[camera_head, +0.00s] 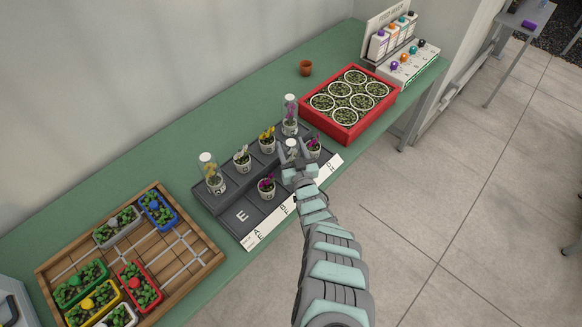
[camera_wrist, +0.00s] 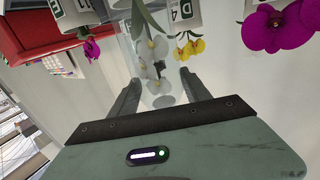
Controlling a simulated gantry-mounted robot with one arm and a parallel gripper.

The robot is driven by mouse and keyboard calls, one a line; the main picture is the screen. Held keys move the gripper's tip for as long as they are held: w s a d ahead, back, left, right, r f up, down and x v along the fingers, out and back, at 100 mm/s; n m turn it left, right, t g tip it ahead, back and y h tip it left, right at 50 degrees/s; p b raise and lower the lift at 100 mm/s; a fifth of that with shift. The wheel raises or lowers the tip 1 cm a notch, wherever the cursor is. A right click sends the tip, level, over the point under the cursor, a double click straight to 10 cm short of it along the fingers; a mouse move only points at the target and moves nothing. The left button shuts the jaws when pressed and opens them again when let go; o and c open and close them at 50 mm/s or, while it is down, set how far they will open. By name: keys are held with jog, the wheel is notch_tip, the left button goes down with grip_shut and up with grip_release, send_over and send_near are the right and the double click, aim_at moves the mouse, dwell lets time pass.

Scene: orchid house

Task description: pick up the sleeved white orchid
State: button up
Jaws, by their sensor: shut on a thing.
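The sleeved white orchid (camera_head: 291,146) is at the front right of the dark stepped tray (camera_head: 231,196), mostly hidden by my gripper in the head view. In the wrist view, its white blooms (camera_wrist: 154,48) show through a clear sleeve between my fingers. My gripper (camera_head: 291,160) is shut on the sleeve; both fingers also show in the wrist view (camera_wrist: 158,90). I cannot tell whether the pot touches the tray.
A magenta orchid (camera_head: 314,147) stands close on the right, another (camera_head: 266,186) in front left. Yellow (camera_head: 267,141) and white (camera_head: 242,158) orchids and two sleeved ones (camera_head: 290,117) (camera_head: 211,173) stand behind. A red crate (camera_head: 349,139) is right, a wooden tray (camera_head: 205,255) left. Slot E is empty.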

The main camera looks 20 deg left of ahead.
grip_shut()
dwell(0.3)
jog(key=shift+r, duration=0.1)
